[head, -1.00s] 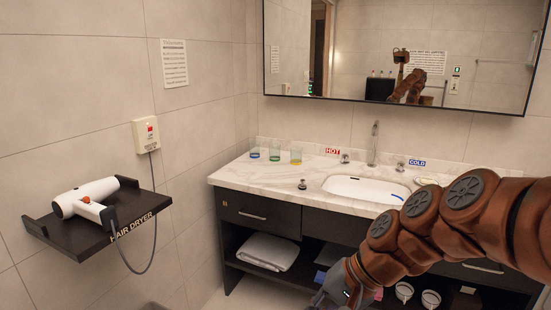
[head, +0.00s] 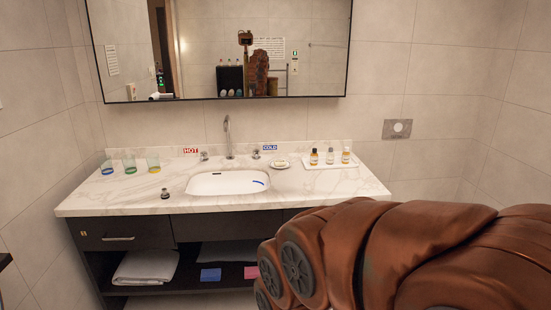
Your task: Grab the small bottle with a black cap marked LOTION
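Three small bottles stand upright on a white tray (head: 318,165) at the right of the marble counter in the head view. The left bottle (head: 314,157) is amber with a black cap. The middle bottle (head: 330,157) looks pale or grey with a dark cap. The right bottle (head: 346,156) is amber with a dark cap. Their labels are too small to read, so I cannot tell which is LOTION. My arm fills the lower right, in front of the counter. My gripper is outside the frame.
A soap dish (head: 280,163), sink (head: 228,182) and faucet (head: 228,138) are left of the tray. Three glasses (head: 130,164) stand at the far left, with a small dark stopper (head: 165,194) nearby. A mirror (head: 225,50) hangs above. Towels (head: 146,267) lie on the shelf below.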

